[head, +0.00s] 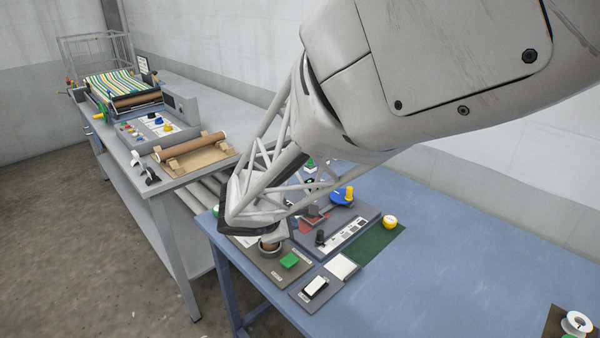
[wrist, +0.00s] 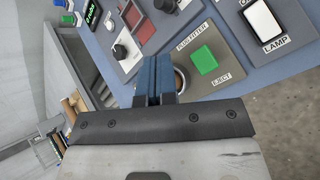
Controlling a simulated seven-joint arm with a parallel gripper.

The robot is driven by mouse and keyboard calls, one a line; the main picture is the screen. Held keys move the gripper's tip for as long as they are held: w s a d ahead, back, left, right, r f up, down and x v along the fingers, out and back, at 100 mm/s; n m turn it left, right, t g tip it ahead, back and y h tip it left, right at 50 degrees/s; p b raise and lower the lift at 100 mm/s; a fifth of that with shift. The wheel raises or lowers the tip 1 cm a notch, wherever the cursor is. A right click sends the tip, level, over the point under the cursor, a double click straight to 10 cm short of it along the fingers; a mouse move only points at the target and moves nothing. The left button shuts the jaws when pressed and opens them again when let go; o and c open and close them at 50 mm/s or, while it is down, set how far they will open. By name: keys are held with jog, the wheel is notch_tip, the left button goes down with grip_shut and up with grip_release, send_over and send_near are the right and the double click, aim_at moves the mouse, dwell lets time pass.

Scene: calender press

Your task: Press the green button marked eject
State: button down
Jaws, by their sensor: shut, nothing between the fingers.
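The green square button (wrist: 204,60) sits on a brown-grey plate labelled PLUG FITTER, with EJECT printed beside it. It also shows in the head view (head: 290,260), near the front of the blue table. A round socket (wrist: 179,80) is on the same plate, partly hidden by my fingers. My gripper (wrist: 154,60) is shut and empty, its blue fingers together. In the wrist view it lies to the left of the green button, over the socket side of the plate. The button is uncovered; I cannot tell the exact gap to the panel.
A white LAMP switch (wrist: 263,20) is to the right of the plate. A panel with a black knob (head: 320,237) and a blue disc with a yellow handle (head: 345,197) stand behind. The table's right part is mostly clear.

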aim_at(290, 261)
jog(key=shift+f, duration=4.3)
jog(key=shift+f, duration=1.2)
dwell(0.4)
jog(key=shift+r, duration=1.2)
jog(key=shift+r, duration=0.2)
jog(key=shift+r, duration=2.35)
